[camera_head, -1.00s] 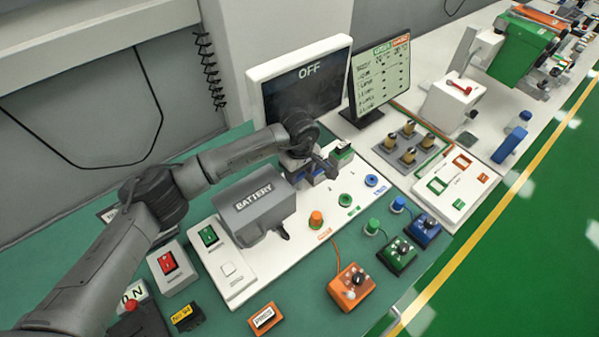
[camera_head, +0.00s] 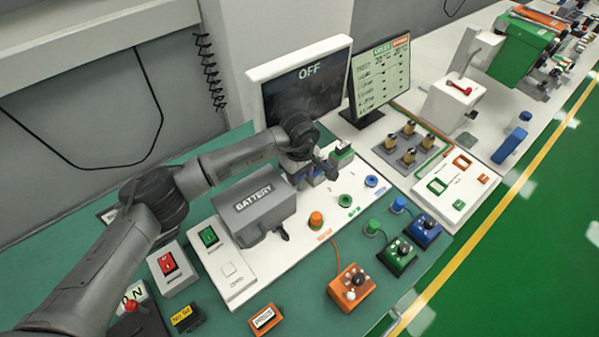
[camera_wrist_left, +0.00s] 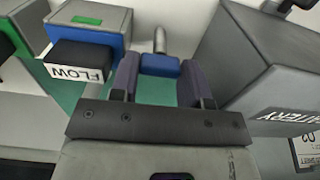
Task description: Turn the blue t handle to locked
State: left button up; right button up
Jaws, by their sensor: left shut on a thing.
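The blue T handle (camera_wrist_left: 160,65) shows in the left wrist view as a blue bar with a grey shaft behind it. My left gripper (camera_wrist_left: 158,83) has one finger on each side of the bar and is shut on it. In the head view my left gripper (camera_head: 326,168) is at the back of the white panel, below the OFF screen. The arm and gripper hide most of the handle there. I cannot read a locked mark in either view. My right gripper is in neither view.
The grey battery box (camera_head: 253,204) stands close beside the gripper, also at the right of the wrist view. A blue and grey box with a FLOW label (camera_wrist_left: 80,60) is at the left there. The OFF monitor (camera_head: 306,80) stands behind. Coloured knobs lie in front.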

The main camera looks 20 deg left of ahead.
pick_arm(q)
jog(key=n, duration=0.4)
jog(key=shift+r, duration=0.1)
jog(key=n+p, duration=0.1)
jog(key=n, duration=0.3)
jog(key=shift+n, duration=0.4)
jog(key=n+p, duration=0.1)
jog(key=n, duration=0.3)
jog(key=shift+n, duration=0.3)
jog(key=shift+n+p, duration=0.6)
jog(key=shift+n, duration=1.7)
jog(key=o, duration=0.6)
jog(key=shift+o, duration=0.2)
